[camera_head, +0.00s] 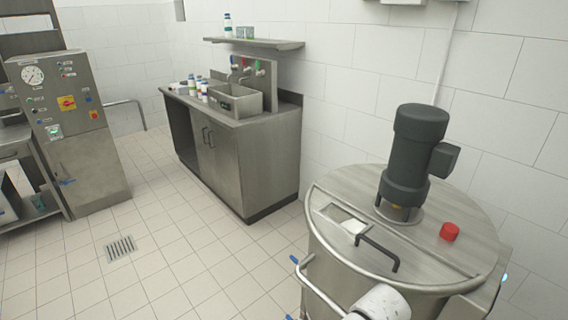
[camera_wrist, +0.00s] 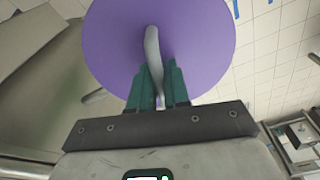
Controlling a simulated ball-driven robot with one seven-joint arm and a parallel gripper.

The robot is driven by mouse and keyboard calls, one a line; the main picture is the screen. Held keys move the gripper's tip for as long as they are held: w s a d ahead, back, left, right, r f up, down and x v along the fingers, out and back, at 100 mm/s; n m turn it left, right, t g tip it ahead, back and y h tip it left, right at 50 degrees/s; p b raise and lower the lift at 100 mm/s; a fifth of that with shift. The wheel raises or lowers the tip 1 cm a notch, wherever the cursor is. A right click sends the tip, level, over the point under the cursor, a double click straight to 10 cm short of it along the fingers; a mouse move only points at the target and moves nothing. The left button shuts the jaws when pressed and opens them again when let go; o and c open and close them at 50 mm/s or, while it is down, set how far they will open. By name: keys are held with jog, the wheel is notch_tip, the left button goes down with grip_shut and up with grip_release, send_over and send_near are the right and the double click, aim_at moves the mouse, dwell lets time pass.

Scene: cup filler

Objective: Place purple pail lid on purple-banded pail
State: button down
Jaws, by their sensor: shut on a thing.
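The purple pail lid (camera_wrist: 205,40) is a round purple disc with a curved grey handle (camera_wrist: 152,45), seen in the wrist view at the top middle. My gripper (camera_wrist: 160,95) has green fingers shut on the lid's handle, and the lid hangs in front of the gripper. The gripper does not show in the head view. I see no purple-banded pail in either view.
A steel mixing vat (camera_head: 335,262) with a dark motor (camera_head: 410,150) and red knob (camera_head: 449,231) stands close at right. A sink cabinet (camera_head: 235,155) with bottles is at the back wall. A control cabinet (camera_head: 80,150) stands left. The tiled floor (camera_head: 180,255) between is clear, with a drain (camera_head: 120,248).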

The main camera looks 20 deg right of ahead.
jog(key=shift+m, duration=0.4)
jog(key=w+a+f, duration=0.1)
jog(key=a, duration=0.1)
jog(key=w+a+f, duration=0.2)
jog(key=a, duration=0.1)
jog(key=shift+w+a+f, duration=0.15)
jog(key=shift+a+f, duration=0.1)
jog(key=shift+a, duration=0.1)
jog(key=shift+w+a+r, duration=0.15)
jog(key=shift+w+r, duration=0.15)
jog(key=shift+w, duration=0.2)
jog(key=shift+s+d+f, duration=0.2)
jog(key=shift+s+f, duration=0.35)
jog(key=shift+s, duration=0.35)
jog(key=shift+w, duration=0.1)
